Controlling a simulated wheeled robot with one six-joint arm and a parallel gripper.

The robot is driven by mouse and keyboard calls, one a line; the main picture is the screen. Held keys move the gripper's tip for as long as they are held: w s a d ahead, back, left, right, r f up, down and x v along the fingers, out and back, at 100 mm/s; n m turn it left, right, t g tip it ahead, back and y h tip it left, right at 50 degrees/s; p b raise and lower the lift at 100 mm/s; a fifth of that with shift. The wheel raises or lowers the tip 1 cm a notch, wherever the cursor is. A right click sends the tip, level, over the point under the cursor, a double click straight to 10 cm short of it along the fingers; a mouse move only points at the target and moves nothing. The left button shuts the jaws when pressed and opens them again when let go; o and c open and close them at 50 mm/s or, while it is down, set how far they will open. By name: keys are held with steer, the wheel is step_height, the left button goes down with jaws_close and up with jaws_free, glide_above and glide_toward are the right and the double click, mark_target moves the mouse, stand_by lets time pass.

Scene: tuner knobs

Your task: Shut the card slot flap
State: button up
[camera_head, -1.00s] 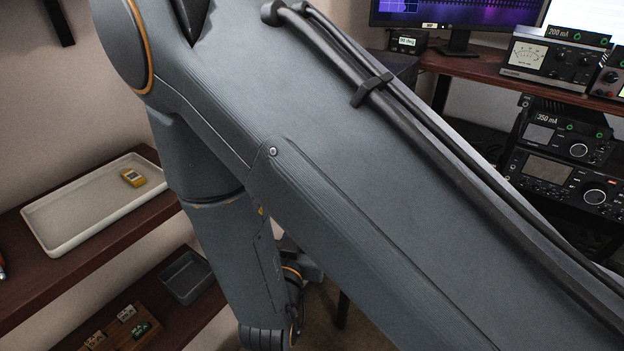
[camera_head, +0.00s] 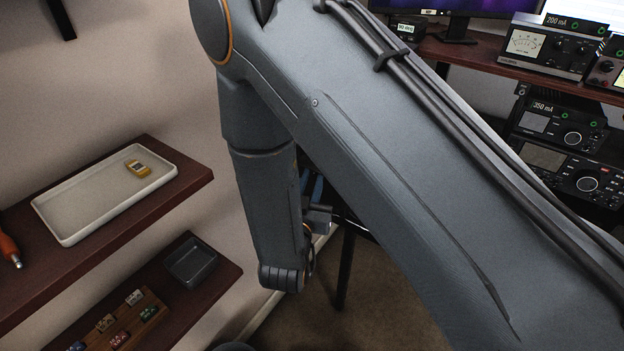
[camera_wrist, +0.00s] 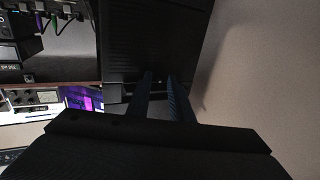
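I cannot pick out the card slot flap for sure in either view. In the wrist view a large dark box (camera_wrist: 150,38) with a ridged face fills the upper middle, with a tiny pale spot low on it. My gripper (camera_wrist: 160,77) points at this box; its two bluish fingers stand apart with nothing visible between them. Whether the fingertips touch the box cannot be told. In the head view my gripper is mostly hidden behind my arm; only bits of it show beside the forearm.
Shelves on the left hold a white tray (camera_head: 75,238) with a yellow device (camera_head: 138,168), a grey bin (camera_head: 190,262) and a wooden rack (camera_head: 120,328). Radio gear (camera_head: 575,180) and a meter (camera_head: 540,45) stand at the right. A pale wall (camera_wrist: 265,80) borders the box.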

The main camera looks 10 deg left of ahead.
mark_target(312, 169)
jaws_close()
steer(key=r+g+p, duration=0.1)
steer(key=p, duration=0.1)
steer(key=m+g+p, duration=0.1)
steer(key=p, duration=0.1)
steer(key=shift+s+r, duration=0.2)
steer(key=shift+r, duration=0.2)
steer(key=r+g+p, duration=0.1)
steer(key=g+p, duration=0.1)
steer(key=r+m+g+p, duration=0.1)
steer(key=g+p, duration=0.1)
steer(key=p, duration=0.1)
steer(key=shift+w+y, duration=0.15)
steer(key=shift+y, duration=0.25)
steer(key=shift+w+d+r+m+g+y+b, duration=0.1)
steer(key=shift+w+r+m+g+y+b, duration=0.15)
steer(key=shift+g, duration=0.8)
steer(key=shift+w+d+r+m+g+y+b, duration=0.1)
steer(key=shift+w+r+m+g+y, duration=0.2)
steer(key=shift+g, duration=0.8)
steer(key=shift+w+d+r+m+g+y+b, duration=0.15)
steer(key=shift+r+m+g+y+b, duration=0.15)
steer(key=shift+g, duration=1.05)
